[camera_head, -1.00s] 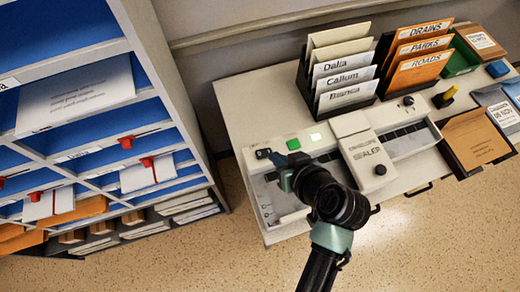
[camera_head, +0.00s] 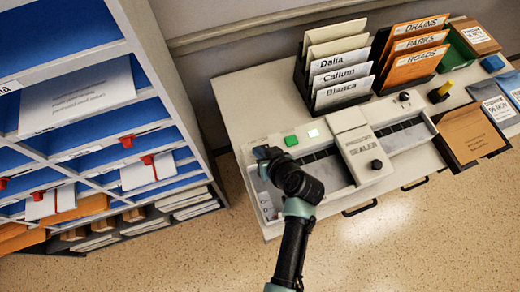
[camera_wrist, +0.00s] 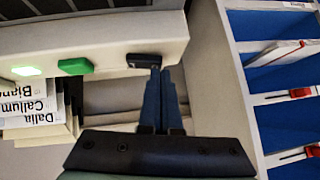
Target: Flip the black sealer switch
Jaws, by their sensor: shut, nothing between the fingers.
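The white envelope sealer (camera_head: 362,152) stands on the desk, with a panel at its left end. In the wrist view its black switch (camera_wrist: 144,60) sits on the panel edge beside a green button (camera_wrist: 75,66). My gripper (camera_wrist: 160,72) is shut and empty, its blue fingertips right at the switch's lower right edge. I cannot tell whether they touch it. In the head view my gripper (camera_head: 265,154) is over the panel's left end and hides the switch. The green button (camera_head: 291,140) and a lit pale-green square (camera_head: 314,133) show to its right.
A blue-backed shelf unit (camera_head: 135,90) stands close on the left. Racks with white name cards (camera_head: 341,77) and orange folders (camera_head: 417,57) stand behind the sealer. A black knob (camera_head: 405,96) and a brown envelope (camera_head: 470,135) lie right. The floor in front is clear.

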